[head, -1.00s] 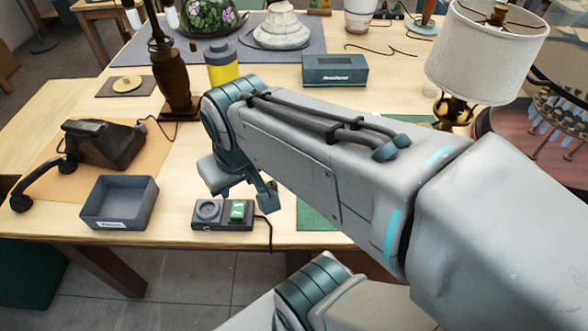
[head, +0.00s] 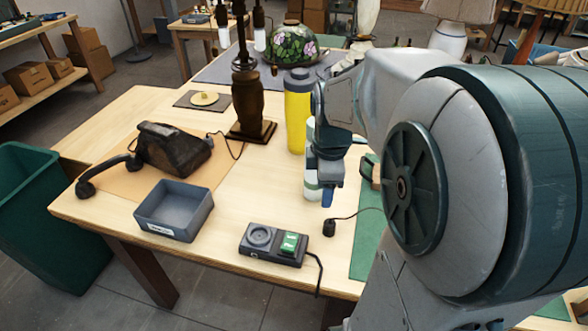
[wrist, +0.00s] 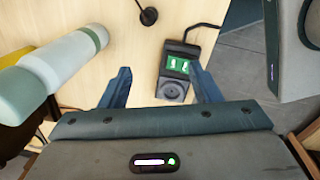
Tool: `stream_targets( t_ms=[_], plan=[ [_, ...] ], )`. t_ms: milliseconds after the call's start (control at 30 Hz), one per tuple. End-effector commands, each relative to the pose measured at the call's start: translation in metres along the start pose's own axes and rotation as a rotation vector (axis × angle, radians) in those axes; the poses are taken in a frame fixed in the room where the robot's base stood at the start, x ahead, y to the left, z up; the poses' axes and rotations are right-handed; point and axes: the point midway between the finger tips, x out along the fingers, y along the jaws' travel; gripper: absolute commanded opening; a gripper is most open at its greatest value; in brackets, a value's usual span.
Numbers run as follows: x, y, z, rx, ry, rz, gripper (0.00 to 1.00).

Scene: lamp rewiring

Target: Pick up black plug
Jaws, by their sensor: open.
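The black plug (head: 329,228) lies on the table, right of the black box with a round socket and green switch (head: 273,243). Its cord runs right toward the green mat. In the wrist view the black plug (wrist: 148,16) is near the top edge, beyond my fingertips. My gripper (head: 327,196) is above the table, behind the plug in the head view, pointing down. In the wrist view my gripper (wrist: 160,70) is open and empty, with the box showing between and beyond the fingers. The plug is apart from the fingers.
A pale bottle with a green band (wrist: 65,60) stands close to my gripper. A yellow bottle (head: 297,112) and a dark lamp base (head: 250,130) stand behind. A grey tray (head: 174,210) and an old telephone (head: 172,150) are at left. The tabletop around the plug is mostly clear.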

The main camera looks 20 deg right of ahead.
Motion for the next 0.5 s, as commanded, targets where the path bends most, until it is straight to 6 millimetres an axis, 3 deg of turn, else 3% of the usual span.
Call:
stream_targets(
  t_ms=[33, 200, 500],
  plan=[
    [0.013, 0.007, 0.005, -0.067, -0.002, -0.019, 0.57],
    [0.038, 0.025, 0.019, -0.309, 0.006, -0.065, 0.57],
    [0.06, 0.039, 0.033, -0.524, 0.026, -0.099, 0.57]
  ],
)
